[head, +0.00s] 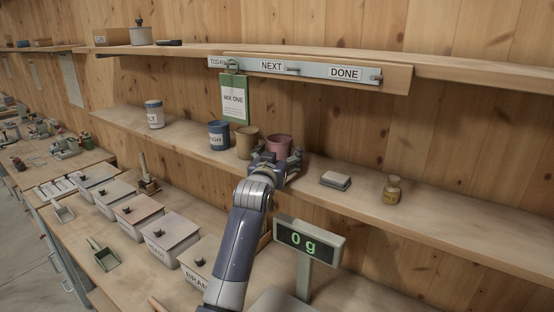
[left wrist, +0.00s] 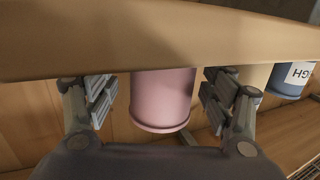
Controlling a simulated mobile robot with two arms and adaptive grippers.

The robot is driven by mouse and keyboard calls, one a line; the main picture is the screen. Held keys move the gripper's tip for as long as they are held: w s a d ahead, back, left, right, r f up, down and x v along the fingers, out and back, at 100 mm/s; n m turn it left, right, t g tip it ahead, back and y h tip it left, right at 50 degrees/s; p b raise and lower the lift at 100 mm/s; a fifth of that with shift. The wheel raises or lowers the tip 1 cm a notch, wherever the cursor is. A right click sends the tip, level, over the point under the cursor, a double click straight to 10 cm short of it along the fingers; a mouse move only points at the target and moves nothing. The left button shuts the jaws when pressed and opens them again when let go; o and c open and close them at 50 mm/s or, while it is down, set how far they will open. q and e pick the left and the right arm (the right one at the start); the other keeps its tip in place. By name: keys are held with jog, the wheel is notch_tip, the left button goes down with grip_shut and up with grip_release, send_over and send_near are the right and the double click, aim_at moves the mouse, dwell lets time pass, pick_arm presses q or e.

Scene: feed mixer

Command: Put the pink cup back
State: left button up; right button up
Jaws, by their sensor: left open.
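The pink cup (head: 279,144) stands upright on the middle shelf, at the right end of a row of cups. My left gripper (head: 277,160) is in front of it, open, with its fingers toward the cup's two sides. In the left wrist view, which looks upside down, the pink cup (left wrist: 162,98) shows between the two open fingers (left wrist: 160,100), with a gap on each side. Its base is hidden there by the shelf edge (left wrist: 150,40). My right gripper is not in view.
A tan cup (head: 246,143) and a blue cup (head: 218,135) stand close left of the pink cup. A scale display (head: 302,242) reading 0 g and lidded bins (head: 172,236) are below.

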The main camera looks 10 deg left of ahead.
pick_arm(q)
jog(key=shift+s+f, duration=0.1)
jog(key=shift+s, duration=0.1)
jog(key=shift+s+b, duration=0.3)
jog(key=shift+s, duration=0.1)
jog(key=s+b, duration=0.3)
jog(key=s, duration=0.7)
jog(key=shift+s+r, duration=0.4)
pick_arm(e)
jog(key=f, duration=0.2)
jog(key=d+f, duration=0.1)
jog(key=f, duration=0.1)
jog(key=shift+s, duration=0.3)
pick_arm(q)
jog(key=shift+a, duration=0.1)
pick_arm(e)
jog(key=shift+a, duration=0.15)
